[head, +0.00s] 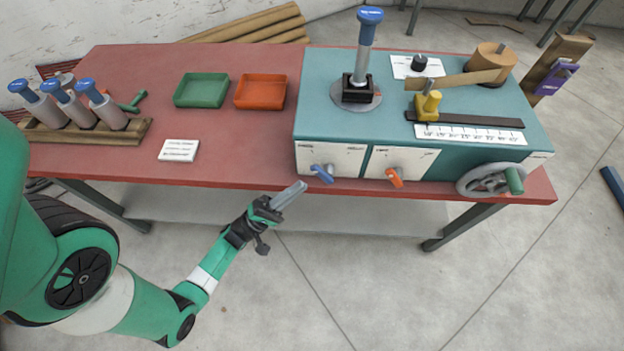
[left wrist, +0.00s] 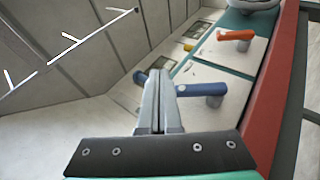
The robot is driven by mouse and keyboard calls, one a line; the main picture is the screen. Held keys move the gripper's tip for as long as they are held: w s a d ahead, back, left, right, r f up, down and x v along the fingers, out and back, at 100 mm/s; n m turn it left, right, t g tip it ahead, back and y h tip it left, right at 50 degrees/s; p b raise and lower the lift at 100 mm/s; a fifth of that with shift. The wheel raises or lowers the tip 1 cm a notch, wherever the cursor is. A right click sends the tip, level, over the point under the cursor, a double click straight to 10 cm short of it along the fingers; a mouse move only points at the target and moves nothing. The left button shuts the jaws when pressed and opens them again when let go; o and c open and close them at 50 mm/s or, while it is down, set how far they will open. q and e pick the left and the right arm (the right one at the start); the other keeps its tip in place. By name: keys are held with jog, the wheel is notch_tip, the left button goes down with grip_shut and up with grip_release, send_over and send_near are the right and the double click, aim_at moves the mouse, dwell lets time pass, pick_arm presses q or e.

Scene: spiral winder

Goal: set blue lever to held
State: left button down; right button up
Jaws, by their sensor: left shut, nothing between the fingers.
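The blue lever (head: 322,173) sits on the left white plate on the front of the teal machine (head: 450,165). In the head view it slants, with its free end toward the lower right. In the left wrist view the blue lever (left wrist: 203,89) lies roughly level, partly behind my fingers. My left gripper (head: 299,187) is shut and empty, in front of the table edge, just left of and below the lever. In the left wrist view its fingers (left wrist: 160,80) are together; I cannot tell whether they touch the lever. My right gripper is not in view.
An orange lever (head: 395,177) is on the plate to the right, and a handwheel (head: 490,180) is further right. The red table (head: 225,170) holds a green tray (head: 202,90), an orange tray (head: 260,91) and a wooden rack (head: 90,139) of bobbins. The front floor is clear.

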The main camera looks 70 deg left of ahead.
aim_at(322, 175)
pick_arm(q)
jog(key=s+f+n+g+y, duration=0.5)
jog(key=s+f+n+y, duration=0.2)
jog(key=s+f+y, duration=0.1)
jog(key=shift+a+f+n+y+b, duration=0.3)
jog(key=shift+f+n+y+b, duration=0.25)
jog(key=shift+y, duration=0.45)
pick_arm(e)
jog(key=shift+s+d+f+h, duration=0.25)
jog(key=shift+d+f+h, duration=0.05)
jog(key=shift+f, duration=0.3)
pick_arm(q)
jog(key=d+r+x, duration=0.1)
jog(key=d+x, duration=0.1)
jog(key=x, duration=1)
jog(key=shift+w+d+r+b, duration=0.2)
jog(key=shift+w+b, duration=0.2)
jog(key=shift+w, duration=0.2)
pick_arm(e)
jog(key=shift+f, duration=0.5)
pick_arm(q)
jog(key=shift+m, duration=0.25)
